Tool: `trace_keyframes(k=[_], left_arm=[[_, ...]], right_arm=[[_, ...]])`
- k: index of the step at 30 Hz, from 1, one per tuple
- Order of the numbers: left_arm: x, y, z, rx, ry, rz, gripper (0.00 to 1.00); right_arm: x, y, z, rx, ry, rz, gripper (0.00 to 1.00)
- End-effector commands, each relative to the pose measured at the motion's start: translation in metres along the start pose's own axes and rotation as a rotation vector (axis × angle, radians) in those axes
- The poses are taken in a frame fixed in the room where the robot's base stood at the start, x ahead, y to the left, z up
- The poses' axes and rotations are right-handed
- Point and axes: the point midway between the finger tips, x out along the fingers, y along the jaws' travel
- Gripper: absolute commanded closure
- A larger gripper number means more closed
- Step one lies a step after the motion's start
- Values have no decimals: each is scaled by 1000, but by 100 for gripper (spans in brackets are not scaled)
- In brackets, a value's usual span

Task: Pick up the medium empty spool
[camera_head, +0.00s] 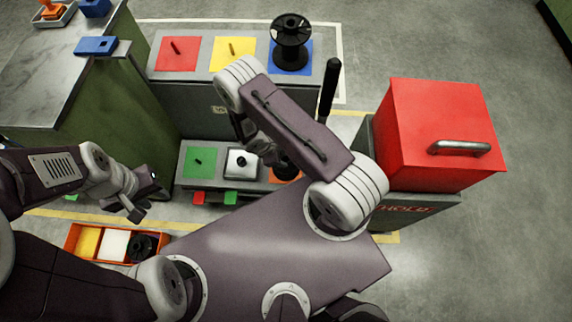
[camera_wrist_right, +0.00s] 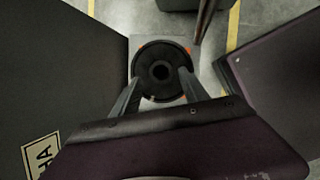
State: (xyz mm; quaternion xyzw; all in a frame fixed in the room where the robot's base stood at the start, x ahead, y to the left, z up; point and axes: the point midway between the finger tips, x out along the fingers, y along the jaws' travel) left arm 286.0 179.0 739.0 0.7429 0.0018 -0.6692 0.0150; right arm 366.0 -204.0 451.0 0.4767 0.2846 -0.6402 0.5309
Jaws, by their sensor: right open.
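A black spool sits on an orange square on the lower step; in the head view (camera_head: 285,165) my right arm hides most of it. In the right wrist view its round top flange (camera_wrist_right: 162,90) shows from above, with a dark centre hole. My right gripper (camera_wrist_right: 158,76) is open, with one finger on each side of the flange; I cannot tell if they touch it. A larger black spool (camera_head: 291,45) stands upright on the blue square of the upper step. My left gripper (camera_head: 137,199) hangs near the orange tray, apart from the spools; its jaw gap is unclear.
A dark upright rod (camera_head: 328,88) rises near the spool. A red box (camera_head: 440,130) with a metal handle stands on a grey stand at right. An orange tray (camera_head: 72,240) holds a small black spool (camera_head: 141,246). A green-sided bench (camera_head: 125,115) is at left.

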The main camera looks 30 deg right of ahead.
Motion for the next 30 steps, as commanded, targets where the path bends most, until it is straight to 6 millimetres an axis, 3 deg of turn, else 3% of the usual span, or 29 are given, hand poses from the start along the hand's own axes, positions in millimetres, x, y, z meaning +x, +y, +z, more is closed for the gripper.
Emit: trace_keyframes(k=[1,6,14,20,30], left_arm=[[8,0,1,0,0,0,64],[16,0,2,0,0,0,64],[15,0,2,0,0,0,64],[15,0,2,0,0,0,64],[15,0,2,0,0,0,64]], right_arm=[[15,-2,-1,1,-2,-4,48],[41,-2,1,2,-1,-3,48],[44,-2,1,1,0,-2,48],[43,-2,1,1,-1,-2,100],[42,-1,2,2,-2,0,100]])
